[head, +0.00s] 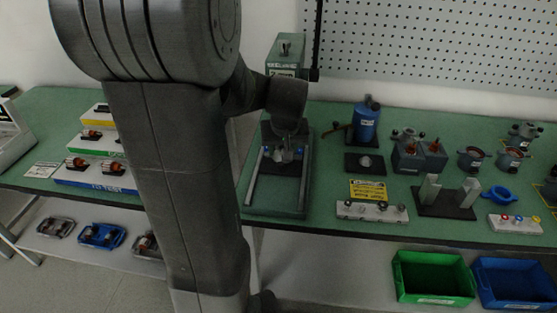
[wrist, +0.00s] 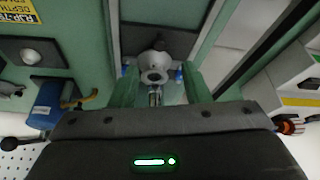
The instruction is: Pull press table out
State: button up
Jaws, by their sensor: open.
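The press (head: 287,58) stands at the back of the green bench, its base running toward the front edge with two light rails. The press table, a dark plate (head: 285,168), lies between the rails, partly hidden by my arm. In the wrist view the dark plate (wrist: 128,38) carries a grey round part (wrist: 155,66) with a hole. My gripper (wrist: 158,72) is open, its two green fingers on either side of this part with small blue pieces near the tips. Whether the fingers touch anything is not clear. In the head view my gripper (head: 285,150) is over the plate.
A blue press-like device (head: 365,122) and a dark pad (head: 364,163) stand right of the press. A white strip with knobs (head: 372,211) lies near the front edge. Stepped racks (head: 95,175) stand left. Green (head: 432,277) and blue (head: 513,283) bins sit below.

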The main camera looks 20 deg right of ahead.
aim_at(280, 164)
jog(key=x, duration=0.8)
jog(key=shift+w+f, duration=0.15)
jog(key=shift+f, duration=0.25)
grip_shut()
